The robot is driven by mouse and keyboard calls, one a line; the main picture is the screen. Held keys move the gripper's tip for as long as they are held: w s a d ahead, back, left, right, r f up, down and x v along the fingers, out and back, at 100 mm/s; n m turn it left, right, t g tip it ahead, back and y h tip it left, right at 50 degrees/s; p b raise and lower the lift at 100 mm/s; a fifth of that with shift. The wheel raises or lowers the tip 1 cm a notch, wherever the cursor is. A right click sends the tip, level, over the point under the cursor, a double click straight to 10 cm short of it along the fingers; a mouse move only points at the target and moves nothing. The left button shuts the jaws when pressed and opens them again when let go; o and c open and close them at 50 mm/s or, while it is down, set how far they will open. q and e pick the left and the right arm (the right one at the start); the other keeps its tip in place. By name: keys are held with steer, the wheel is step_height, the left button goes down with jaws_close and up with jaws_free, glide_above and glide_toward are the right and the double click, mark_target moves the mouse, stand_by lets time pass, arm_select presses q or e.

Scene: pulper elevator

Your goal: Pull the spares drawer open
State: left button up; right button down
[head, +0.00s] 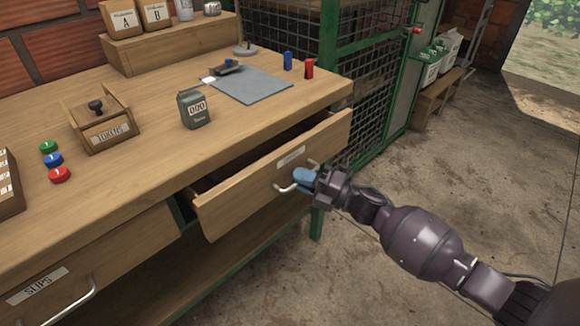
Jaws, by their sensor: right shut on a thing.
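The spares drawer (240,202) stands partly pulled out from the right part of the wooden workbench. A dark gap shows between its front and the bench edge. Its front carries a small label, too small to read, and a pale metal bar handle (285,188). My right gripper (302,180), with blue fingertips, is shut on the handle near its middle. The gripper hides part of the handle. The inside of the drawer is mostly hidden in shadow. My left gripper is not in view.
A drawer labelled SLIPS (95,262) is shut at lower left. A green mesh cage (365,80) stands behind. The concrete floor (480,190) at right is clear.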

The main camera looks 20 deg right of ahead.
arm_select(q)
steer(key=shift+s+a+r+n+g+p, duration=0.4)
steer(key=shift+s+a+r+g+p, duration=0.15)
steer(key=shift+p, duration=2.2)
arm_select(e)
steer(key=s+d, duration=0.4)
steer(key=s, duration=0.9)
steer(key=s+d, duration=0.5)
steer(key=s, duration=0.8)
steer(key=shift+s+d, duration=0.2)
steer(key=shift+d, duration=0.1)
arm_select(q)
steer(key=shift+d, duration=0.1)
arm_select(e)
steer(key=c, duration=1.5)
jaws_free()
steer(key=shift+o, duration=0.2)
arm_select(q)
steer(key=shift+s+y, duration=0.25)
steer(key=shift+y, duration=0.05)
arm_select(e)
steer(key=v, duration=1.1)
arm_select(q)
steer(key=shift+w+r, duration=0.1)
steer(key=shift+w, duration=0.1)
arm_select(e)
steer(key=shift+a, duration=0.1)
